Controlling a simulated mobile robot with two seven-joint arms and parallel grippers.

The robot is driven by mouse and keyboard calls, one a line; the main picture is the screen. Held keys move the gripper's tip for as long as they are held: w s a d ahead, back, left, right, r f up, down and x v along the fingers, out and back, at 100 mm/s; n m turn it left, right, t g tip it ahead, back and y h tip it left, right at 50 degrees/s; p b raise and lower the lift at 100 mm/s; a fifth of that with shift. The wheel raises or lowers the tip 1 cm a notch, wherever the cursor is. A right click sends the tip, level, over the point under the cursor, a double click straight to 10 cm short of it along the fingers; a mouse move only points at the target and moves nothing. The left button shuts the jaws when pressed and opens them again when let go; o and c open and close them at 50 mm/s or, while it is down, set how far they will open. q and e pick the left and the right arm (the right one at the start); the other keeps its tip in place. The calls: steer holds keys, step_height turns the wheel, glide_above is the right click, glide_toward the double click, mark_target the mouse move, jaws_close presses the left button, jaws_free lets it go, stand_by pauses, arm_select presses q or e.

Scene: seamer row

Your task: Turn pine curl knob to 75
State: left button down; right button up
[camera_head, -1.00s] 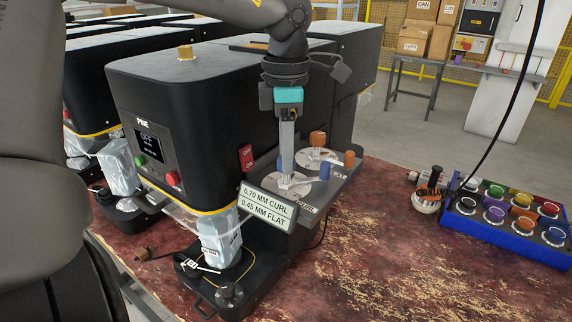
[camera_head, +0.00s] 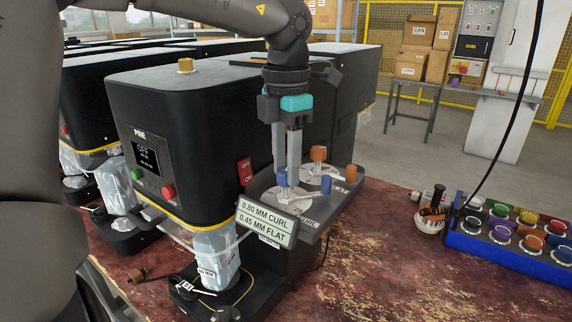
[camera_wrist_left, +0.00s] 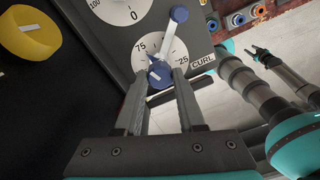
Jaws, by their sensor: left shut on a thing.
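The pine machine (camera_head: 190,118) stands at the left, with PINE on its front and a display reading OFF. Its curl dial (camera_wrist_left: 175,50) in the left wrist view shows 75 at left, 25 at right and the word CURL. The blue curl knob (camera_wrist_left: 160,74) has a white mark whose exact reading I cannot tell. My left gripper (camera_head: 288,188) points down and is shut on that knob, a finger on each side; it also shows in the left wrist view (camera_wrist_left: 160,77). A blue-ended lever (camera_wrist_left: 178,14) crosses the dial. The sign (camera_head: 265,220) reads 0.80 MM CURL, 0.45 MM FLAT.
An orange knob (camera_head: 318,153) stands on the other dial behind. An arm with a small gripper (camera_wrist_left: 262,54), probably my right, shows in the wrist view.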

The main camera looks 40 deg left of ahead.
arm_select(q)
steer(key=c, duration=0.5)
jaws_free()
steer(key=shift+r, duration=0.15)
step_height(320, 180, up, 15)
steer(key=p, duration=0.2)
stand_by(0.5)
